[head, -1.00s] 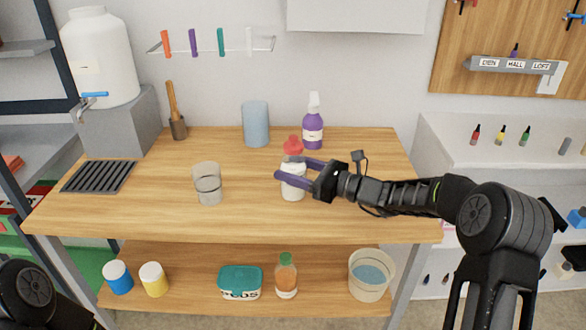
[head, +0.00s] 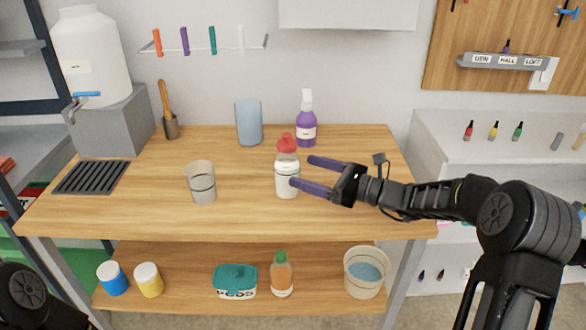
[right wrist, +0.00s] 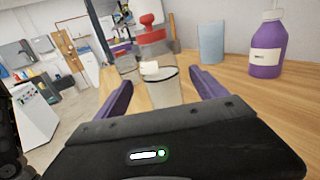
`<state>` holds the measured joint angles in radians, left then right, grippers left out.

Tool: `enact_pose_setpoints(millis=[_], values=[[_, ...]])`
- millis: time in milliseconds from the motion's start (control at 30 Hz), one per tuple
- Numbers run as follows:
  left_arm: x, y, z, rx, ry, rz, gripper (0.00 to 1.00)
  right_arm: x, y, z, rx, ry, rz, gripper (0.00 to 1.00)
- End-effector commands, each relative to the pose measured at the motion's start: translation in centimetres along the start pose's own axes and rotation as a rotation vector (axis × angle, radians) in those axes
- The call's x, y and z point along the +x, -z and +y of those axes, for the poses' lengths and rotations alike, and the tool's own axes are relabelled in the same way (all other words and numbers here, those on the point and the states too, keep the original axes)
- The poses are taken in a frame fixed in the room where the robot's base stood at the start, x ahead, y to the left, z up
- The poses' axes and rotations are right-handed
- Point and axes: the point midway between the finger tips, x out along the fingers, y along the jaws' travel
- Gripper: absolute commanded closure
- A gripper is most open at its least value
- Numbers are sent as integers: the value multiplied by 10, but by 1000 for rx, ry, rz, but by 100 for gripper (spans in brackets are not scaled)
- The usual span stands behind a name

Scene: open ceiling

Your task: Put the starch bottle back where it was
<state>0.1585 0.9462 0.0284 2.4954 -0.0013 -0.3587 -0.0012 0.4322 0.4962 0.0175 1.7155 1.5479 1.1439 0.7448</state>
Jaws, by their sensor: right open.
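A white bottle with a red cap (head: 287,182) stands upright on the wooden table (head: 240,215), right of the middle; I cannot read its label, so I cannot tell whether it is the starch bottle. My right gripper (head: 301,171) is open and empty to its right. The near fingertip overlaps the bottle's right edge in the head view. In the right wrist view the bottle (right wrist: 163,92) stands ahead, between the open fingers, with its red cap (right wrist: 150,36) at the top. My left gripper is not in view.
A clear cup (head: 202,187) stands left of the bottle. A blue cylinder (head: 248,122) and a purple spray bottle (head: 306,132) stand behind. A white tank (head: 90,60) and dark grate (head: 91,178) are at left. The lower shelf (head: 190,298) holds jars, a teal-lidded box, an orange bottle and a bucket.

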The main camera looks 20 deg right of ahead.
Motion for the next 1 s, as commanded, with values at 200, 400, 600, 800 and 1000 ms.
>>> enact_pose_setpoints(millis=[200, 400, 600, 800, 1000], values=[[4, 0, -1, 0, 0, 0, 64, -42, 1, 0, 0, 1, 1, 18], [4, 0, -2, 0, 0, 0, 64, -57, 0, 0, 0, 0, 1, 18], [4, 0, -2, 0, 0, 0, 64, -58, 0, 0, 1, -1, 1, 18], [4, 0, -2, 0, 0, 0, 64, -57, 0, 0, 1, -1, 1, 18], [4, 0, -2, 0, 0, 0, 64, -57, 0, 0, 0, -1, 0, 18]])
